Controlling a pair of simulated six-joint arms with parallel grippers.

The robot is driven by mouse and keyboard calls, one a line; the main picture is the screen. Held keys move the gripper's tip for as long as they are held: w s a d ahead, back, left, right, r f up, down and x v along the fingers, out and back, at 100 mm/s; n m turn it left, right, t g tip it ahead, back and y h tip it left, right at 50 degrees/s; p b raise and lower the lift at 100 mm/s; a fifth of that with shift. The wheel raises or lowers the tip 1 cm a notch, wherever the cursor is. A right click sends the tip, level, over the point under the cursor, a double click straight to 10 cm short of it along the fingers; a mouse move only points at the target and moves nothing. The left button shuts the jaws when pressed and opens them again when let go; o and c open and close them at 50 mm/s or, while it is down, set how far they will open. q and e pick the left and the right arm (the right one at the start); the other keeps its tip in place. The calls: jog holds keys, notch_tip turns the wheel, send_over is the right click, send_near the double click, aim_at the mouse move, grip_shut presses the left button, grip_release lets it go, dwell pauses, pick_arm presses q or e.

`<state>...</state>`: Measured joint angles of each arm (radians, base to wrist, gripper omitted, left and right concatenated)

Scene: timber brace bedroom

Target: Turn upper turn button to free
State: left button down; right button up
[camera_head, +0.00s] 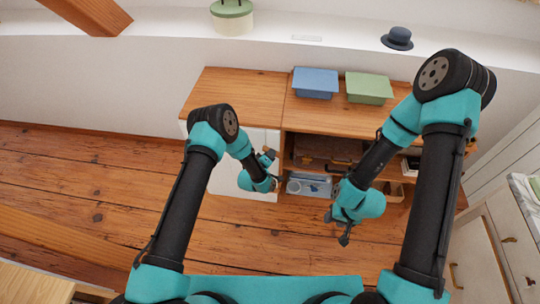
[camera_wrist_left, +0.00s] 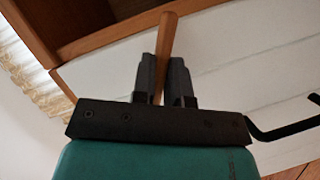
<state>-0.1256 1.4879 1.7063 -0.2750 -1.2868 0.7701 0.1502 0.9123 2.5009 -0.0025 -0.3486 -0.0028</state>
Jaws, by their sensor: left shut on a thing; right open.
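My left gripper (camera_wrist_left: 163,75) is shut on a slim wooden turn button (camera_wrist_left: 167,38), which stands between its two dark fingers in the left wrist view. The button lies over the white door (camera_wrist_left: 225,62), and its far end reaches up to the wooden cabinet edge. In the head view the left gripper (camera_head: 268,158) is at the front of the white door (camera_head: 228,178), and the button is too small to make out there. My right gripper (camera_head: 344,231) is open and empty, low in front of the open shelves.
The wooden cabinet (camera_head: 236,84) carries a blue box (camera_head: 316,82) and a green box (camera_head: 369,88) on top. A grey bin (camera_head: 309,184) sits on the lower shelf. A black handle (camera_wrist_left: 284,130) projects at right in the left wrist view. The floor at left is clear.

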pick_arm(q)
jog(key=m+y, duration=0.2)
jog(key=m, duration=0.1)
jog(key=m+y, duration=0.2)
jog(key=m, duration=0.1)
jog(key=m+y, duration=0.1)
jog(key=m, duration=0.1)
jog(key=shift+d+r+m+g+y, duration=0.2)
jog(key=shift+d+m+g+y, duration=0.05)
jog(key=shift+m+g+y, duration=0.15)
dwell(0.4)
jog(key=c, duration=1.1)
grip_release()
jog(key=shift+c, duration=0.2)
jog(key=shift+s, duration=0.1)
jog(key=v, duration=1.7)
